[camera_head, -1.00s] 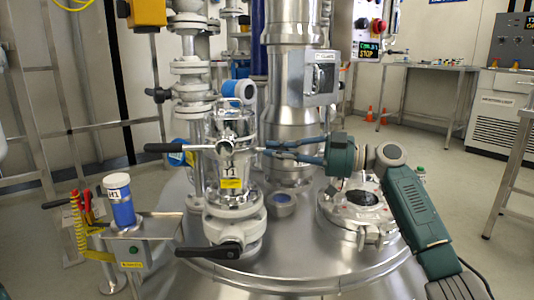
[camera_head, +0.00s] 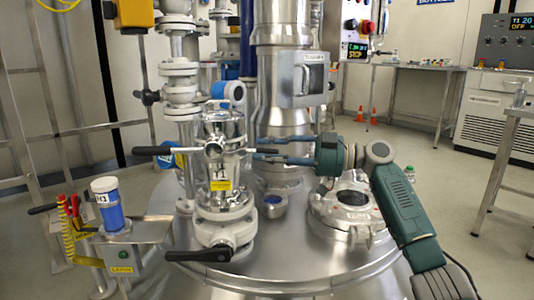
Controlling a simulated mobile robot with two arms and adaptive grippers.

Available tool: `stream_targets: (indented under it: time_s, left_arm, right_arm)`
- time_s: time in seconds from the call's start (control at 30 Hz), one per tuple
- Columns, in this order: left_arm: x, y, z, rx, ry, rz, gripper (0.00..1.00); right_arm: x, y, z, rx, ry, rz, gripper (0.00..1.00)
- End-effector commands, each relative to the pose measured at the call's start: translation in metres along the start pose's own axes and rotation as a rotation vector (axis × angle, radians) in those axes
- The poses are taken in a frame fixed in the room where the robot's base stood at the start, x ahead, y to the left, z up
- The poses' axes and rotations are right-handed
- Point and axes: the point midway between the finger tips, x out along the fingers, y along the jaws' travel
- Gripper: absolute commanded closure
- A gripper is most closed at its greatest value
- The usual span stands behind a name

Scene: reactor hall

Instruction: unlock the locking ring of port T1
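The locking ring (camera_head: 214,147) sits around the upright metal and glass port (camera_head: 222,188), which has a yellow tag and a small label that looks like T1. One handle with a black grip (camera_head: 152,150) sticks out to the left. Another handle (camera_head: 240,150) points right, toward my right gripper. My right gripper (camera_head: 256,149) comes in from the right at ring height. Its two teal fingers are apart, above and below the end of this handle. I cannot tell whether either finger touches it. My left gripper is out of view.
A black-handled valve (camera_head: 200,255) sits at the port's foot. A round lidded port (camera_head: 352,203) lies below my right arm. A steel column (camera_head: 280,100) rises behind.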

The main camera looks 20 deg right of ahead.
Motion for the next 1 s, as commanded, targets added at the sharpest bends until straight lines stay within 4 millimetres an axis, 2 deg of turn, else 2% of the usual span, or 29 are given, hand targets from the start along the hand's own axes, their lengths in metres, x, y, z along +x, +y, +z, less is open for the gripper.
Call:
stream_targets:
  time_s: [0.17, 0.6, 0.8, 1.0]
  left_arm:
    - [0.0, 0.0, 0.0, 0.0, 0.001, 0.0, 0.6]
    - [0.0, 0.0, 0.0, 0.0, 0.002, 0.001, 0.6]
    - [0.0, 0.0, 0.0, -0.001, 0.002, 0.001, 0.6]
    - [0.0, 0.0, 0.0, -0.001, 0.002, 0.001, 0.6]
  right_arm:
    - [-0.014, 0.001, 0.0, 0.0, 0.001, 0.002, 0.7]
    - [-0.101, 0.001, 0.001, 0.001, -0.001, 0.002, 0.7]
    - [-0.119, 0.0, 0.001, 0.001, -0.002, 0.001, 0.7]
    - [-0.121, 0.0, 0.001, 0.001, -0.001, 0.001, 0.7]
